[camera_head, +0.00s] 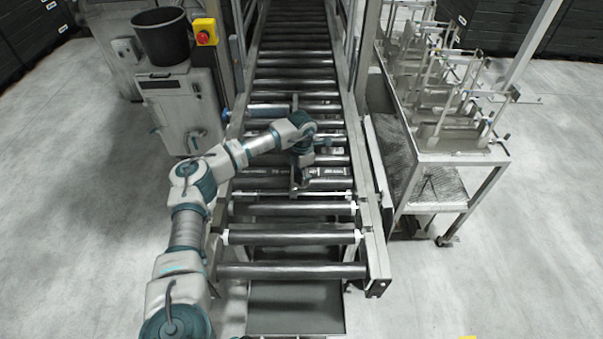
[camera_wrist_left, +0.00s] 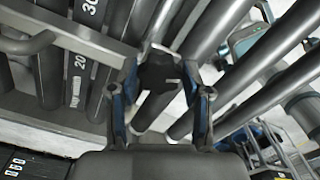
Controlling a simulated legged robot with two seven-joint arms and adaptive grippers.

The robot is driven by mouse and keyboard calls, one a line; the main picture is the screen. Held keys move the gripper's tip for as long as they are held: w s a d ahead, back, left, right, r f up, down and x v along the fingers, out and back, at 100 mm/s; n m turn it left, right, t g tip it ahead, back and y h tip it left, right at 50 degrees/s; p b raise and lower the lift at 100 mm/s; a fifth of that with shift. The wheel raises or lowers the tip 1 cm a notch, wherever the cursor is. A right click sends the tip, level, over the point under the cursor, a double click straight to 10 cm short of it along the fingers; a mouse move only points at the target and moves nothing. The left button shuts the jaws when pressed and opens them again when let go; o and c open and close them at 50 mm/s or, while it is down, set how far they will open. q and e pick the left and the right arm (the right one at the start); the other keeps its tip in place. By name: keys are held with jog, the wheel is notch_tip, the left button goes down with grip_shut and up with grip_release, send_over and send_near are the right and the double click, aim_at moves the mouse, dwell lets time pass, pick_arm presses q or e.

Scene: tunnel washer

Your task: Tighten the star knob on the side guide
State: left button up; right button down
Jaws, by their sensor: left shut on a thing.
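The star knob (camera_wrist_left: 160,72) is a dark, lobed knob in the middle of the left wrist view. My left gripper (camera_wrist_left: 160,98) has one finger on each side of it and is shut on it. In the head view my left gripper (camera_head: 299,178) is low over the roller conveyor, and it hides the knob there. A metal bar of the side guide (camera_wrist_left: 68,38) runs to the knob from the upper left. Dark strips with the numbers 20 and 30 show beside it. My right gripper is in neither view.
The roller conveyor (camera_head: 292,238) runs away from me between metal side rails. A grey cabinet with a black bucket (camera_head: 161,37) and a red stop button (camera_head: 203,38) stands at its left. A metal cart (camera_head: 455,158) with fixtures stands at its right. The floor on both sides is clear.

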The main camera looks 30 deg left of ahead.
aim_at(301, 176)
pick_arm(q)
jog(key=m, duration=0.3)
jog(key=shift+r, duration=0.15)
jog(key=shift+w+r+m, duration=0.1)
jog(key=shift+m, duration=0.8)
jog(key=shift+a+r, duration=0.1)
jog(key=o, duration=1)
jog(key=shift+o, duration=0.8)
jog(key=shift+f, duration=0.2)
notch_tip(301, 176, up, 12)
